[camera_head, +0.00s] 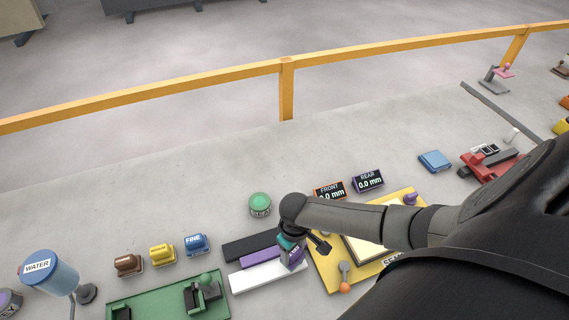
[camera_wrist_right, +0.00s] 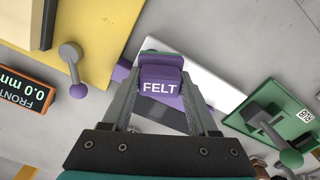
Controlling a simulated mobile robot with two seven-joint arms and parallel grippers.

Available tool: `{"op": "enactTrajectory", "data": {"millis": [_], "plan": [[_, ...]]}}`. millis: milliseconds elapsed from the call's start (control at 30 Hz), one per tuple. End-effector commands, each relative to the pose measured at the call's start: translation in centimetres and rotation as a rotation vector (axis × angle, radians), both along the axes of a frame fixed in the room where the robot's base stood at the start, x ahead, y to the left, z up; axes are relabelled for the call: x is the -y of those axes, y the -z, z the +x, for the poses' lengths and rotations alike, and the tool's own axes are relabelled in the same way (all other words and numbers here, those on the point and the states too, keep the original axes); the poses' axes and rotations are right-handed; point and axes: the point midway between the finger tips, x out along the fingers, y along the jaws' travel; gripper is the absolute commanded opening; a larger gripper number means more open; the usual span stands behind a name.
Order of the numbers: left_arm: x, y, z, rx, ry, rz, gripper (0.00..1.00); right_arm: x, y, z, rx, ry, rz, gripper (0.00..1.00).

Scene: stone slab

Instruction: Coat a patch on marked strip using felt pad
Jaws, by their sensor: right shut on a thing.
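My right gripper (camera_head: 291,245) is shut on the purple felt pad (camera_head: 296,257). The pad, lettered FELT, also shows between the fingers in the right wrist view (camera_wrist_right: 160,88). It is at the right end of a group of long strips: a black strip (camera_head: 246,246), a purple strip (camera_head: 261,257) and a white strip (camera_head: 266,278). In the right wrist view the white strip (camera_wrist_right: 208,82) runs behind the pad. I cannot tell whether the pad touches a strip, nor which strip is the marked one. My left gripper is not in view.
A green round container (camera_head: 260,203) stands behind the strips. A green clamp fixture (camera_head: 160,302) is left, a yellow board (camera_head: 327,273) right. The FRONT (camera_head: 329,191) and REAR (camera_head: 368,181) displays read 0.0 mm. Brown, yellow and blue blocks (camera_head: 196,244) and a WATER cylinder (camera_head: 50,273) stand left.

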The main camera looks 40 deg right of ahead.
Motion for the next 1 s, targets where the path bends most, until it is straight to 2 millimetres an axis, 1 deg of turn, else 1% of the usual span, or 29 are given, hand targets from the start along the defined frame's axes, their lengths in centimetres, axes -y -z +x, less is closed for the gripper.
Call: {"op": "enactTrajectory", "data": {"millis": [33,100,267,367,700,867,1000], "plan": [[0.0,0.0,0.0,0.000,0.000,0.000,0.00,0.4,0.1,-0.2,-0.004,0.001,-0.003,0.15],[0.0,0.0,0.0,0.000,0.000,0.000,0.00,0.5,0.0,-0.2,-0.003,0.001,-0.001,0.15],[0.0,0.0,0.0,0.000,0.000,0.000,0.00,0.2,-0.2,-0.1,-0.001,0.000,0.000,0.15],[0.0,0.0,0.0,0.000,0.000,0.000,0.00,-0.3,-0.2,0.1,0.001,-0.001,0.001,0.15],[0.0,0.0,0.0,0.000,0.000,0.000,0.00,-3.2,-0.1,0.9,0.002,-0.001,0.002,0.15],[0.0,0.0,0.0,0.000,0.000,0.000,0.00,-3.5,-0.1,1.0,0.002,-0.001,0.001,0.15],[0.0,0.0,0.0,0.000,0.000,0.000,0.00,-4.3,0.0,1.2,0.003,0.000,0.002,0.15]]}}
